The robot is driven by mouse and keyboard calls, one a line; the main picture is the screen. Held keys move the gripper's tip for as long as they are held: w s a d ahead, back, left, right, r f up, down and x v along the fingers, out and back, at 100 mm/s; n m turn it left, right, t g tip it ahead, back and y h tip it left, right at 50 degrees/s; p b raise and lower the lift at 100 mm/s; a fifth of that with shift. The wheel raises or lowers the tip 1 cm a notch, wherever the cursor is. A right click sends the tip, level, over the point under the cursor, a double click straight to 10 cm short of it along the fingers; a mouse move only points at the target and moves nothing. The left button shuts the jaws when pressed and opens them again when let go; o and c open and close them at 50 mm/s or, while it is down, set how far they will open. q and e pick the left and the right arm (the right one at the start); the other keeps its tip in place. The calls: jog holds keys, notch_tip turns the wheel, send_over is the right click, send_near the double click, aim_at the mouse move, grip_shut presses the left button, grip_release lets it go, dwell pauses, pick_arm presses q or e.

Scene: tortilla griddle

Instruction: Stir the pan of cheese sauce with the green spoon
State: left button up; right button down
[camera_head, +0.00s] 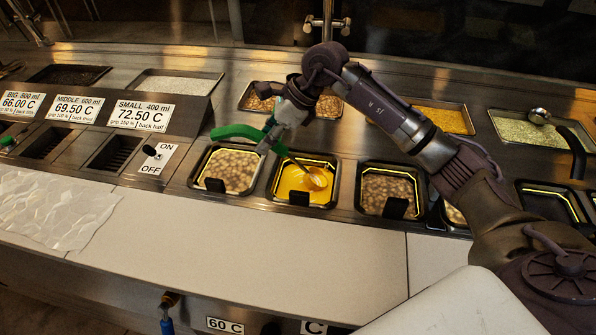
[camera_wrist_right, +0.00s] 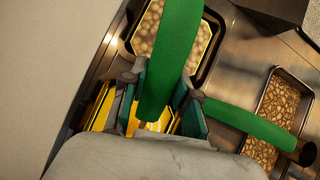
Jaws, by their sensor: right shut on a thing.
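The pan of cheese sauce (camera_head: 289,183) is a square pan of yellow sauce set in the counter, in the middle of the head view. The green spoon (camera_head: 236,132) has its handle sticking out to the left, and its bowl (camera_head: 317,178) is down in the sauce. My right gripper (camera_head: 275,138) is shut on the spoon's handle above the pans. In the right wrist view, the green handle (camera_wrist_right: 174,55) runs between the fingers, and another green length (camera_wrist_right: 250,123) shows to the right; I cannot tell how the two join. The fingers hide part of the sauce pan. My left gripper is not in view.
A bean pan (camera_head: 232,168) sits left of the sauce, and another (camera_head: 388,190) sits right. More filled pans line the back, with a ladle (camera_head: 540,117) at the right. The pale front counter (camera_head: 250,245) is mostly clear. A crumpled sheet (camera_head: 50,208) lies left.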

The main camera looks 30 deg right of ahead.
jog(key=shift+s+a, duration=0.3)
jog(key=shift+s, duration=0.35)
jog(key=shift+s+a, duration=0.3)
jog(key=shift+s, duration=0.35)
jog(key=shift+s+a, duration=0.3)
jog(key=shift+s, duration=0.35)
jog(key=shift+w, duration=0.1)
jog(key=shift+w+d+b, duration=0.2)
jog(key=shift+w+d, duration=0.2)
jog(key=shift+w, duration=0.45)
jog(key=shift+w+d+b, duration=0.15)
jog(key=shift+w+d, duration=0.3)
jog(key=shift+w, duration=0.35)
jog(key=shift+w+d+b, duration=0.2)
jog(key=shift+w+d, duration=0.2)
jog(key=shift+w, duration=0.45)
jog(key=shift+s, duration=0.15)
jog(key=s, duration=0.1)
jog(key=s+a, duration=0.1)
jog(key=s, duration=0.1)
jog(key=s+a, duration=0.1)
jog(key=s, duration=0.1)
jog(key=shift+a+b, duration=0.25)
jog(key=shift+b, duration=0.05)
jog(key=shift+w, duration=0.1)
